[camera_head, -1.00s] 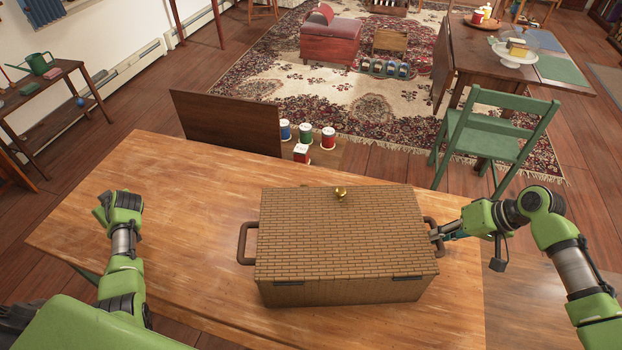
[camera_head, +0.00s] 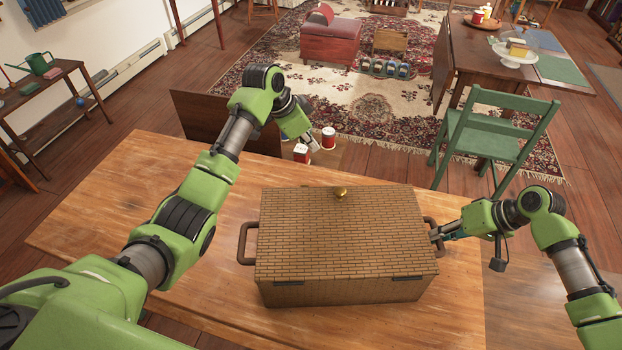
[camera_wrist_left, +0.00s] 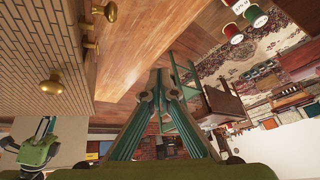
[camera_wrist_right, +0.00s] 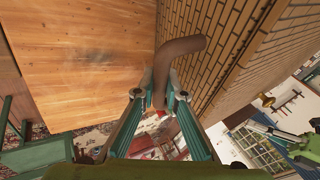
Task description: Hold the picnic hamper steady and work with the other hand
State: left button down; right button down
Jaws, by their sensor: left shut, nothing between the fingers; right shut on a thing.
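The picnic hamper (camera_head: 340,235) is a brown woven box with its lid down, on the wooden table. A brass knob (camera_head: 341,191) sits at the lid's far edge. My right gripper (camera_head: 437,237) is shut on the hamper's right handle (camera_head: 430,222); the brown handle (camera_wrist_right: 180,50) also shows between its fingers in the right wrist view. The left handle (camera_head: 243,243) is free. My left gripper (camera_head: 313,147) is shut and empty, beyond the hamper's far side and apart from it. In the left wrist view, brass knobs (camera_wrist_left: 52,84) show on the hamper to the left of its fingers.
Beyond the table's far edge, spools (camera_head: 328,137) stand on a low brown surface, partly hidden by my left arm. A green chair (camera_head: 495,135) stands at the back right. The table (camera_head: 110,205) is bare to the hamper's left, beneath my left arm.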

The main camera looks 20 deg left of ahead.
jog(key=shift+w, duration=0.1)
pick_arm(q)
jog(key=s+d+r+m+g, duration=0.2)
jog(key=s+r+m+g, duration=0.1)
jog(key=s, duration=0.3)
jog(key=shift+r+m+h, duration=0.15)
jog(key=shift+m+h, duration=0.15)
jog(key=shift+m, duration=0.3)
jog(key=shift+w, duration=0.1)
notch_tip(320, 180, down, 10)
jog(key=shift+a+f, duration=0.15)
jog(key=shift+f, duration=0.05)
jog(key=shift+a, duration=0.1)
